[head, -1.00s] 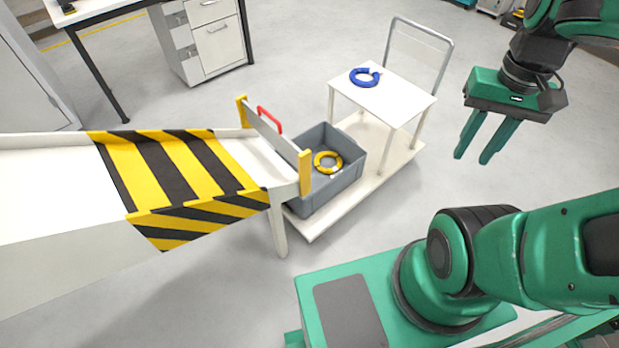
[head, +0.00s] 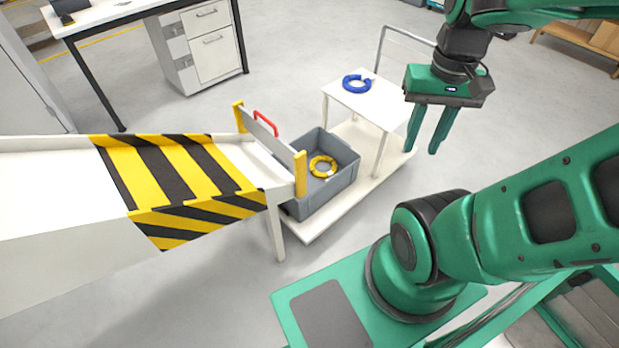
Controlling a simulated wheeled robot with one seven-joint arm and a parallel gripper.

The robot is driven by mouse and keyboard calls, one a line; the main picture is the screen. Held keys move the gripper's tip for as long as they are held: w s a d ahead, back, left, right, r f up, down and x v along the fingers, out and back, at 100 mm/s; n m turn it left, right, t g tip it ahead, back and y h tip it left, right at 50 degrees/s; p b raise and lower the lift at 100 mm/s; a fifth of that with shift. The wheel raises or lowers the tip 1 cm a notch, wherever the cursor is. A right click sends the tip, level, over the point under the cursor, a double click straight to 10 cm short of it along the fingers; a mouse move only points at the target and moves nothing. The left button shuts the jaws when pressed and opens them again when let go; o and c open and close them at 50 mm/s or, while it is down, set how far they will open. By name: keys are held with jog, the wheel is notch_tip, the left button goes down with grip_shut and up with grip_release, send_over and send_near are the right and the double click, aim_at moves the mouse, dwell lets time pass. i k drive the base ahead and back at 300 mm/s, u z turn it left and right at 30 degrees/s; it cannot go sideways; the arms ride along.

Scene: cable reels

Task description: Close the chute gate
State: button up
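The chute (head: 60,190) comes in from the left, with yellow and black stripes near its lower end. The chute gate (head: 267,138) is a pale plate between two yellow posts, with a red handle (head: 265,121) on top. The plate stands raised, with a gap visible beneath it at the chute's end. My gripper (head: 422,146) is to the right of the gate, in the air over the trolley's right side. Its two fingers point down, apart and empty.
A grey crate (head: 345,176) holding a yellow cable ring (head: 323,166) sits below the gate on a white trolley (head: 384,190). A blue cable ring (head: 357,84) lies on the trolley's upper shelf (head: 385,107). A desk (head: 120,12) stands behind. Open floor lies right of the trolley.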

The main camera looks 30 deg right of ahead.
aim_at(284, 151)
jog(key=u, duration=0.05)
jog(key=i, duration=0.9)
jog(key=z, duration=0.1)
